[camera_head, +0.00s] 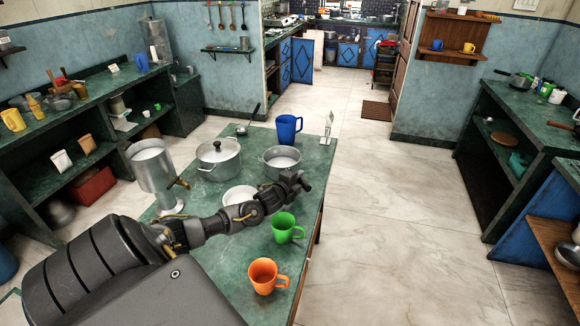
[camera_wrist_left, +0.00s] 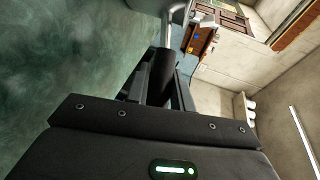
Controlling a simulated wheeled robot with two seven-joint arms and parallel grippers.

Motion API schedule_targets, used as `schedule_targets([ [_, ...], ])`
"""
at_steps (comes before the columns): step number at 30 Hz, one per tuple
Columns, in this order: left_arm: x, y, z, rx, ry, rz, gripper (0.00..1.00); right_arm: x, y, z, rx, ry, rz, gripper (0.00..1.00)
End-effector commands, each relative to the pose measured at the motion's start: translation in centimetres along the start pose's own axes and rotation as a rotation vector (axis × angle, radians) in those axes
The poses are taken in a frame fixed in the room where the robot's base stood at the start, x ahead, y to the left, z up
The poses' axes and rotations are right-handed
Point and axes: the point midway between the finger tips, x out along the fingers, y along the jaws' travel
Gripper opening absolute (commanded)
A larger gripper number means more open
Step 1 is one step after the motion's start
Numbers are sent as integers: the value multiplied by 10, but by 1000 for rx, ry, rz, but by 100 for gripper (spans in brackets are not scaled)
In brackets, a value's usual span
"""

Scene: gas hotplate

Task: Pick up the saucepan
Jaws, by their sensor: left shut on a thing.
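The saucepan (camera_head: 277,169) is a grey metal pot with a pale inside, at the right edge of the green table (camera_head: 305,222). It looks upright; I cannot tell whether its base touches the tabletop. My left gripper (camera_head: 300,182) is at its near side, shut on its handle. In the left wrist view the dark handle (camera_wrist_left: 158,80) lies between the fingers, and a metal rod runs from it to the grey pot wall (camera_wrist_left: 173,10). In the head view the gripper hides most of the handle. My right gripper is not in view.
A lidded pot (camera_head: 219,166) stands left of the saucepan, a blue mug (camera_head: 287,129) behind it, and a white plate (camera_head: 238,195) near my arm. Green (camera_head: 283,229) and orange (camera_head: 262,275) mugs stand nearer. A metal urn (camera_head: 152,170) is at the left. Floor right of the table is clear.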

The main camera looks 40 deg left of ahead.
Motion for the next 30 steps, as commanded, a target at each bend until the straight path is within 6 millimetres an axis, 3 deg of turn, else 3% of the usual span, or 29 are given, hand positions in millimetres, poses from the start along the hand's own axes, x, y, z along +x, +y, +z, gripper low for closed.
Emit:
schedule_targets([
  [8,-2,-11,1,0,0,-5,0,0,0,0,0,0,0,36],
  [13,-8,-35,0,2,2,-7,0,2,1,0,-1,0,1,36],
  [21,-36,-86,48,9,-1,-6,0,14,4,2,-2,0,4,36],
  [30,-61,-106,104,6,-1,-1,0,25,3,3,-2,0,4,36],
])
